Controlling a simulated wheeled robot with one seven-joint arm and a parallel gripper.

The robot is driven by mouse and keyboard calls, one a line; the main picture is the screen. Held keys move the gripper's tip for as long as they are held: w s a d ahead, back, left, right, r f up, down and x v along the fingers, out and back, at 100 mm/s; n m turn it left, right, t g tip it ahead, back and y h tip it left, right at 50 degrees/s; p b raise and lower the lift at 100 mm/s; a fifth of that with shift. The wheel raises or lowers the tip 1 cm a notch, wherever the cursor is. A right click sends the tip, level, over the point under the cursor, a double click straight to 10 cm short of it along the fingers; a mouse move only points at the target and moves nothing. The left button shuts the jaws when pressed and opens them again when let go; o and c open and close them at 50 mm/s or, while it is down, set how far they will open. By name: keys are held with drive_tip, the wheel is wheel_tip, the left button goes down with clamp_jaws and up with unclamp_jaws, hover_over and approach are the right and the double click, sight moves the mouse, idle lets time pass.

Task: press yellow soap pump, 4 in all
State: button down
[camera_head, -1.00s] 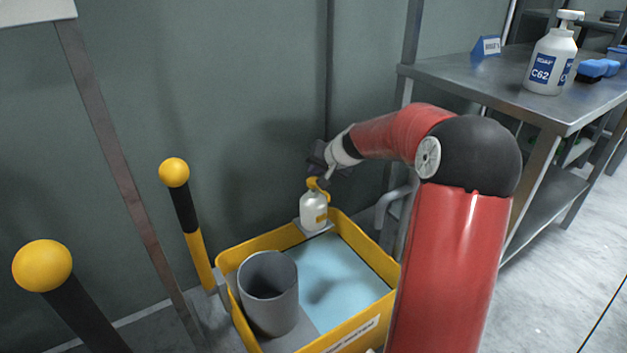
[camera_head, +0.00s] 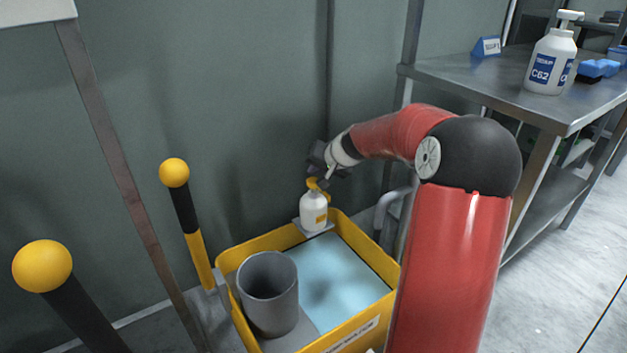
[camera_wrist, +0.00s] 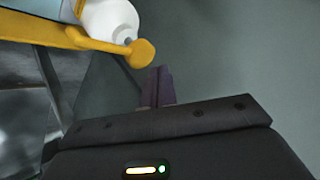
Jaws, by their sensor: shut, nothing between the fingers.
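The soap pump is a white bottle (camera_head: 313,213) with a yellow label and a yellow pump head (camera_head: 314,184). It stands upright on a small ledge at the back corner of the yellow-rimmed tub (camera_head: 265,240). My gripper (camera_head: 322,183) is shut and empty, right by the pump head in the head view. In the wrist view the yellow pump head (camera_wrist: 140,53) and part of the white bottle (camera_wrist: 106,17) lie just beyond the shut fingertips (camera_wrist: 160,74), a little to their left. Whether the fingers touch the pump head cannot be told.
A grey cylindrical bin (camera_head: 268,293) stands in the tub beside pale blue liquid (camera_head: 340,275). Two yellow-topped posts (camera_head: 174,173) stand at left. A metal table (camera_head: 480,80) at right holds a white C62 pump bottle (camera_head: 550,62) and blue items. A wall is close behind.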

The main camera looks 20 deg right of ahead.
drive_tip(key=shift+f, duration=0.2)
idle(0.3)
drive_tip(key=shift+f+b, duration=0.3)
drive_tip(key=shift+b, duration=0.4)
drive_tip(key=shift+f+b, duration=0.9)
drive_tip(key=shift+b, duration=0.05)
idle(0.6)
idle(0.3)
drive_tip(key=shift+r+p, duration=0.85)
drive_tip(key=shift+r, duration=0.45)
drive_tip(key=shift+r+p, duration=1.55)
drive_tip(key=shift+r, duration=1.05)
drive_tip(key=shift+a, duration=0.1)
